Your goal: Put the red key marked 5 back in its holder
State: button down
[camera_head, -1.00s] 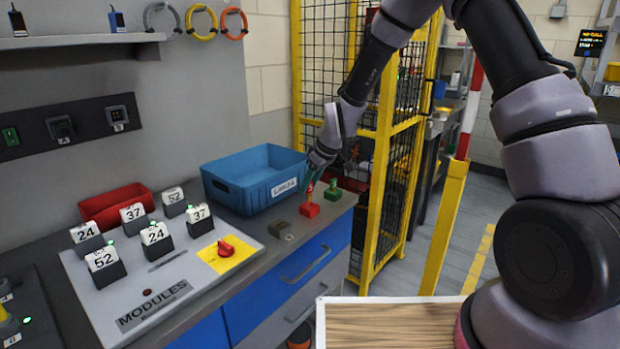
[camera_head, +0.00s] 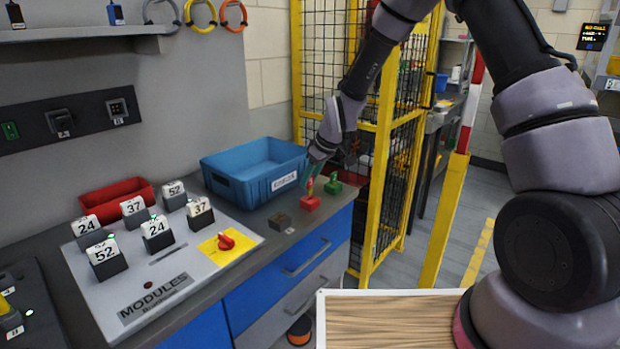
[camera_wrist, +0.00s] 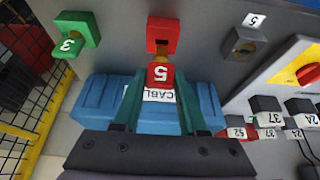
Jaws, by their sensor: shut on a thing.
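The red key marked 5 (camera_wrist: 160,82) is between the fingertips of my gripper (camera_wrist: 159,92), which is shut on it. Its brass-coloured shaft points at a red block (camera_wrist: 163,30) with a dark slot. The red block also shows in the head view (camera_head: 310,203), right under my gripper (camera_head: 311,178). I cannot tell whether the shaft tip is still inside the slot. A dark grey block (camera_wrist: 248,46) with a slot and a white label 5 (camera_wrist: 254,20) sits beside the red block. It also shows in the head view (camera_head: 280,222), left of the red block.
A green block (camera_wrist: 74,28) holds a green key marked 3 (camera_wrist: 68,45). A blue bin (camera_head: 240,190) stands behind the blocks. The modules panel (camera_head: 150,295) with a red knob (camera_head: 226,241) lies to the left. A yellow mesh fence (camera_head: 383,160) stands close on the right.

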aim_at(311, 185)
jog(key=shift+f, duration=1.7)
dwell(0.5)
jog(key=shift+c, duration=1.8)
grip_release()
jog(key=shift+r, duration=0.1)
jog(key=v, duration=1)
jog(key=shift+d+r, duration=0.15)
jog(key=shift+r, duration=0.1)
jog(key=s+d+r+m+t+h, duration=0.1)
jog(key=s+d+r+m, duration=0.25)
jog(key=d+r, duration=0.45)
jog(key=s+d+r+m+t+h, duration=0.1)
jog(key=s+d+r+m, duration=0.25)
jog(key=d+r, duration=0.45)
jog(key=s+d+r+m+t, duration=0.1)
jog(key=s+d+r+m, duration=0.2)
jog(key=s+r, duration=0.2)
jog(key=s+d+r+m+t, duration=0.1)
jog(key=s+d+r+m, duration=0.3)
jog(key=s, duration=0.8)
jog(key=shift+r+m, duration=0.3)
jog(key=shift+r, duration=0.2)
